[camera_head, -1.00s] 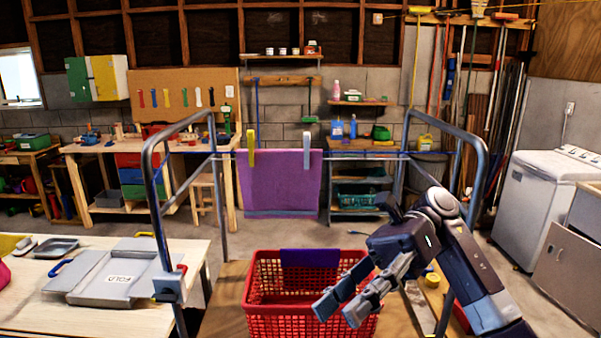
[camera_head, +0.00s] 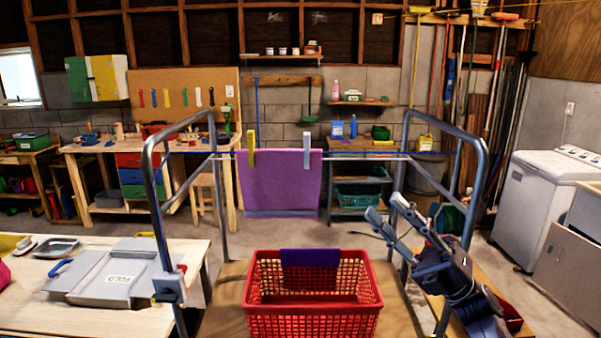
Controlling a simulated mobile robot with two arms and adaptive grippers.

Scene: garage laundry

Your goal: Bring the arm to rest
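My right gripper (camera_head: 385,209) is raised to the right of the red basket, with its fingers pointing up and left. The fingers are apart and nothing shows between them. It appears clear of the basket and of the hanging cloth. My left gripper is not in view. A purple cloth (camera_head: 280,185) hangs on the line between the metal frames, with a yellow clothespin (camera_head: 251,149) and a pale grey clothespin (camera_head: 307,150) at its top. The red basket (camera_head: 312,325) stands on a wooden surface, with a dark purple piece (camera_head: 310,257) at its back rim.
A metal frame (camera_head: 478,180) stands close behind my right arm, and another frame (camera_head: 153,200) stands at left. A pale table (camera_head: 110,318) at left holds a grey folding board (camera_head: 115,270). A white washer (camera_head: 530,200) stands at right. Open floor lies behind the frames.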

